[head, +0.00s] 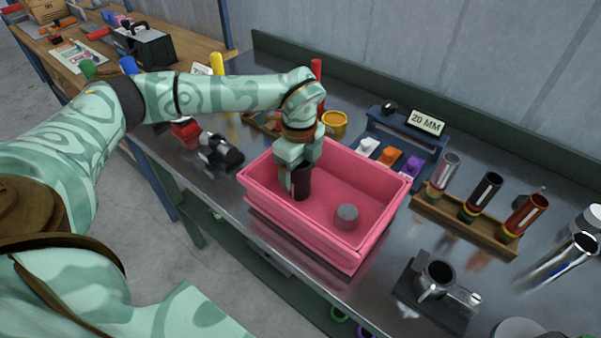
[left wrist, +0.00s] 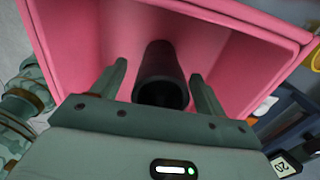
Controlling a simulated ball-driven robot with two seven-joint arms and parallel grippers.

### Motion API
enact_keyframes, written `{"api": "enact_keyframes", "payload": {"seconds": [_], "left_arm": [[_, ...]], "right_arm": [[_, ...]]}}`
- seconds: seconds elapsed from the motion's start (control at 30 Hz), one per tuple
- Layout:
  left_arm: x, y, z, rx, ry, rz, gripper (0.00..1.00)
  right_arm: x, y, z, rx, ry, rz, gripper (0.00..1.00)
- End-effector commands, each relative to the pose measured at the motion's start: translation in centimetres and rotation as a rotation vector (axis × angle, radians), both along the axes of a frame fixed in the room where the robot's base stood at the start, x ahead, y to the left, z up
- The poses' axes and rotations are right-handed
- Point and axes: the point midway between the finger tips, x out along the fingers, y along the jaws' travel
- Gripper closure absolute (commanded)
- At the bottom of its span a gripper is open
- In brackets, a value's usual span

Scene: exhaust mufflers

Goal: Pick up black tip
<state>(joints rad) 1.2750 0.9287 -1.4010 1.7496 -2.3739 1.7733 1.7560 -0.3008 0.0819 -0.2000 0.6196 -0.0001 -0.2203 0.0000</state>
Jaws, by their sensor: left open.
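A black tip (head: 303,186), a dark cylinder, stands inside the pink bin (head: 352,256) near its left end. In the left wrist view the black tip (left wrist: 161,75) shows between the two fingers, its round open end toward the camera. My left gripper (head: 292,186) reaches down into the bin at the tip. The left wrist view shows my left gripper (left wrist: 163,80) open, one finger on each side of the tip, with gaps visible. The fingers partly hide the tip in the head view. My right gripper is not in view.
A wooden rack (head: 462,224) with three tips, a blue stand with a "20 MM" sign (head: 427,123) and a dark fixture (head: 434,290) lie to the right. The bin walls surround my gripper.

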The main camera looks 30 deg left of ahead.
Motion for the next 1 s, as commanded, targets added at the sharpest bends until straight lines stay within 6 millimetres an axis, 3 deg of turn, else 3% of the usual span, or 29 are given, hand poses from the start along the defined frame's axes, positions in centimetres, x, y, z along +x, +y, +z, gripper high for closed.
{"api": "enact_keyframes", "payload": {"seconds": [0.1,0.37,0.53,0.87,1.0], "left_arm": [[0.0,0.0,-1.7,0.000,0.001,0.001,0.27],[0.0,0.0,-1.9,0.000,-0.001,0.001,0.27],[0.0,0.0,-1.9,0.000,-0.001,0.000,0.71],[0.0,0.0,-1.7,-0.001,-0.002,0.000,0.72],[0.1,0.0,-0.8,-0.001,-0.004,0.000,0.72]], "right_arm": [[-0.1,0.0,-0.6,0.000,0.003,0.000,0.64],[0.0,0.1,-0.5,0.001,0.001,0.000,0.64],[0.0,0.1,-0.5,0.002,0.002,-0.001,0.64],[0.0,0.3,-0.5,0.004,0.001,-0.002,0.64],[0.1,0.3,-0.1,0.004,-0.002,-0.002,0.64]]}}
